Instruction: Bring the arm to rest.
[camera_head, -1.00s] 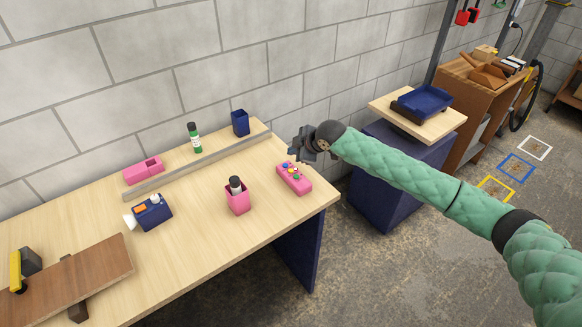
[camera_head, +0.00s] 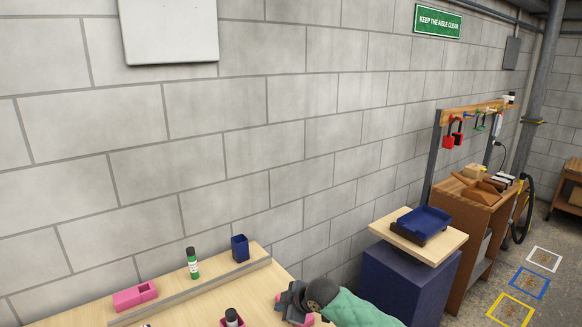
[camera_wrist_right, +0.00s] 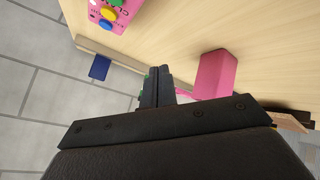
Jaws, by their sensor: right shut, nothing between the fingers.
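My right gripper (camera_head: 290,302) shows at the bottom of the head view, above the right end of the wooden table (camera_head: 205,316), with its green padded arm behind it. In the right wrist view its fingers (camera_wrist_right: 157,76) are together with nothing between them. The wrist view looks along the fingers over the table top, where a pink box with coloured buttons (camera_wrist_right: 112,14) and a pink cup (camera_wrist_right: 213,72) show. My left gripper is in neither view.
A rail (camera_head: 190,296) runs along the table's back, with a green glue stick (camera_head: 193,264), a dark blue cup (camera_head: 240,248) and a pink holder (camera_head: 135,296) near it. A blue tray (camera_head: 421,222) sits on a stand to the right. The block wall stands close behind.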

